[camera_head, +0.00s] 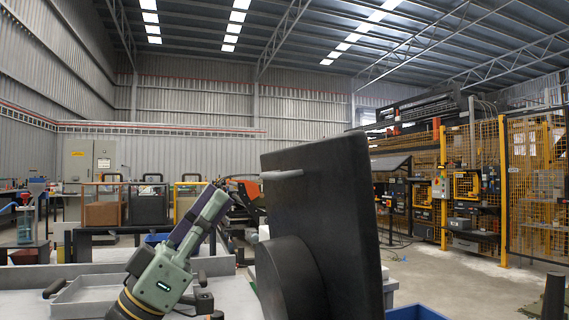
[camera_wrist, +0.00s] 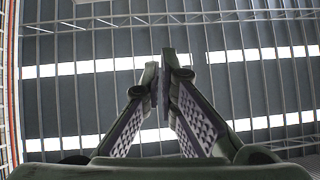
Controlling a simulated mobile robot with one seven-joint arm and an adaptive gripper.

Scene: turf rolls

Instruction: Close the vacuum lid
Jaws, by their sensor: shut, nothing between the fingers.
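A large black slab (camera_head: 330,170) stands steeply tilted in the centre of the head view, very near the camera. A thick black round part (camera_head: 290,280) is at its lower left and a short grey rod (camera_head: 282,174) is at its upper left. It may be the raised vacuum lid, but I cannot tell for sure. No lid shows there.
A grey tray (camera_head: 85,296) lies on a pale surface at lower left. A blue bin edge (camera_head: 415,313) shows at bottom right. Yellow fencing (camera_head: 535,180) and machines stand at the right. Open floor (camera_head: 450,275) lies in front of them.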

